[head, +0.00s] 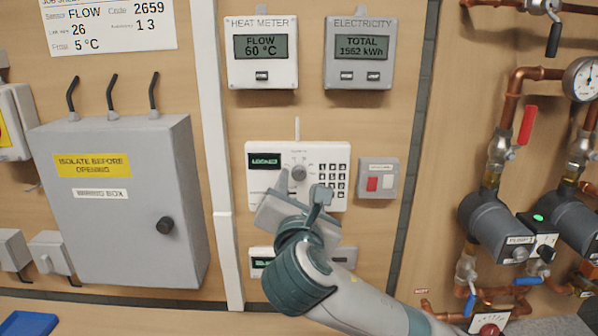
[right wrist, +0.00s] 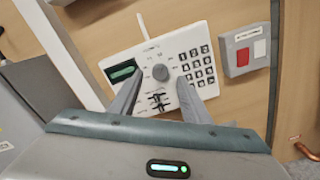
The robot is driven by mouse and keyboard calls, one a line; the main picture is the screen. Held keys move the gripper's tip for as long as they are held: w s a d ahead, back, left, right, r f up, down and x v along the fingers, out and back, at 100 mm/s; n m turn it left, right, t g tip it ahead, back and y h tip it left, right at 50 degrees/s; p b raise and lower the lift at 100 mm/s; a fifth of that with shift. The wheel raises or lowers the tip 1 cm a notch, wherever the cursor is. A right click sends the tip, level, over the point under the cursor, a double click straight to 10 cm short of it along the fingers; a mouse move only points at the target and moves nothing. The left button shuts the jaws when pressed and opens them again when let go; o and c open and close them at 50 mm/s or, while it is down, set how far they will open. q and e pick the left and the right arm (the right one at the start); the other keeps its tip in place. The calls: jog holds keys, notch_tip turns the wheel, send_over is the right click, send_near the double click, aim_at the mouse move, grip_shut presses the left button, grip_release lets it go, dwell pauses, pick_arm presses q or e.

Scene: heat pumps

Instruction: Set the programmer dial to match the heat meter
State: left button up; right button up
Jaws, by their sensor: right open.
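The heat meter (head: 261,52) hangs at the top middle of the head view; its screen reads FLOW 60 °C. The white programmer (head: 256,190) is on the wall below it, with a small green-lit screen (head: 265,160) that seems to read LOCKED, and a keypad (head: 338,180). Its round grey dial (head: 299,172) also shows in the right wrist view (right wrist: 160,72). My right gripper (right wrist: 161,82) is open in front of the programmer, its fingers on either side of the dial's lower part; I cannot tell whether they touch. The gripper hides the programmer's lower part. My left gripper is not seen.
An electricity meter (head: 360,50) hangs right of the heat meter. A box with red and white switches (head: 378,183) is right of the programmer. A grey cabinet (head: 120,235) stands out on the left; copper pipes and pumps (head: 497,225) are on the right.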

aim_at(299, 176)
jog(key=shift+w+p, duration=0.5)
jog(key=shift+w, duration=1.3)
jog(key=c, duration=1)
jog(key=shift+c, duration=0.2)
jog(key=shift+f+m, duration=0.1)
jog(key=shift+m, duration=0.3)
jog(key=m, duration=0.5)
jog(key=shift+b, duration=0.3)
jog(key=m, duration=0.6)
